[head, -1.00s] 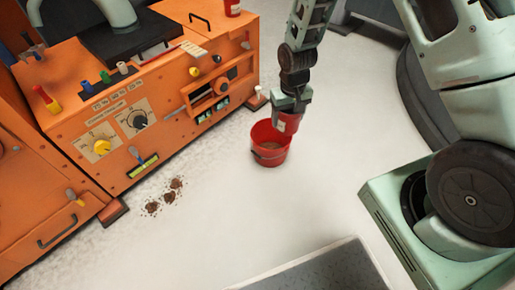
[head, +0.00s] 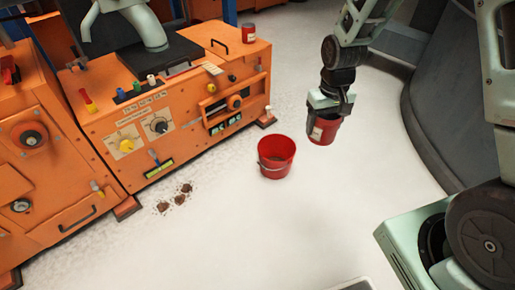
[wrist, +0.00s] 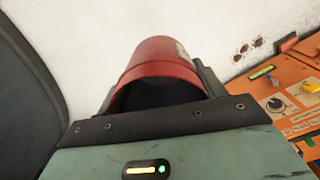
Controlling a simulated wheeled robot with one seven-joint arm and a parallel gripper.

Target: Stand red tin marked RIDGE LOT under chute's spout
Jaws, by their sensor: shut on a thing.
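My gripper (head: 329,108) is shut on a red tin (head: 323,130) with a pale label, held in the air right of the red bucket. In the wrist view the held tin (wrist: 160,58) sits between the jaws, its dark end toward me and a bit of label on its right side. The label is too small to read. A second red tin (head: 248,33) with a pale label stands on top of the orange machine; its marking is also unreadable. The chute's grey spout (head: 148,28) bends down over a black plate (head: 150,62) on the machine's top.
The red bucket (head: 276,160), with brown stuff inside, stands on the pale floor. The orange machine (head: 185,120) with knobs and levers fills the left. Brown crumbs (head: 175,198) lie before it. A dark grey curved wall (head: 440,120) is at right.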

